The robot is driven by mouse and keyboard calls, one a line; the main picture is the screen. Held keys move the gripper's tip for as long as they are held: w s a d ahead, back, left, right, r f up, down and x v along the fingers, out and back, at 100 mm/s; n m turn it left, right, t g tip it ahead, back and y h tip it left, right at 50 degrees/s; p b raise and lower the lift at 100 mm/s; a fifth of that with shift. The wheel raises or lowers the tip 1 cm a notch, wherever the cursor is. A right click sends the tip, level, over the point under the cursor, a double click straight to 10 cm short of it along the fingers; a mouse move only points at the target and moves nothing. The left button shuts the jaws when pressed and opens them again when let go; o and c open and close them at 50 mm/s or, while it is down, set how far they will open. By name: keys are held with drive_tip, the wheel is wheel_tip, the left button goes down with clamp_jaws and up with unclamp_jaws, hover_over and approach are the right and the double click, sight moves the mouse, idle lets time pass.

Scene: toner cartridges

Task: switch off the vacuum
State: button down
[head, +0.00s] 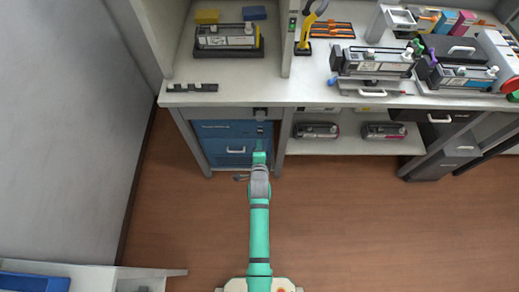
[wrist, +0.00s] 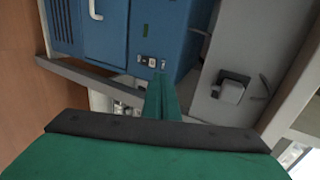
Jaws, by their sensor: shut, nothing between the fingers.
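The vacuum looks to be the blue cabinet (head: 222,130) under the left part of the bench, with a white handle on its front. In the wrist view the blue unit (wrist: 120,35) shows a vent and a small row of switches (wrist: 150,61) near its edge. A small green mark (wrist: 145,28) sits beside that row. The switch positions are too small to tell. My gripper (head: 260,152) is in front of the unit's right side. In the wrist view the green fingers (wrist: 161,80) are shut and empty, tips just below the switch row; I cannot tell whether they touch.
A grey panel with a dark box-like fitting (wrist: 232,88) stands right of the unit. A grey bar (wrist: 85,77) crosses near the fingers. The bench top (head: 235,95) overhangs above. Cartridges (head: 316,131) lie on a shelf to the right. The brown floor (head: 340,220) is open.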

drive_tip(key=v, duration=0.3)
drive_tip(key=shift+s+d+r, duration=0.1)
drive_tip(key=shift+s+r, duration=0.15)
drive_tip(key=shift+r, duration=0.2)
drive_tip(key=s+n, duration=0.4)
drive_tip(key=s, duration=0.8)
drive_tip(key=s+r+n+t, duration=0.1)
drive_tip(key=s+r+n, duration=0.6)
drive_tip(key=s, duration=0.5)
drive_tip(key=s+r+n+t, duration=0.1)
drive_tip(key=s+r+n, duration=0.6)
drive_tip(key=s+r, duration=0.5)
drive_tip(key=shift+v, duration=0.75)
drive_tip(key=shift+a, duration=0.2)
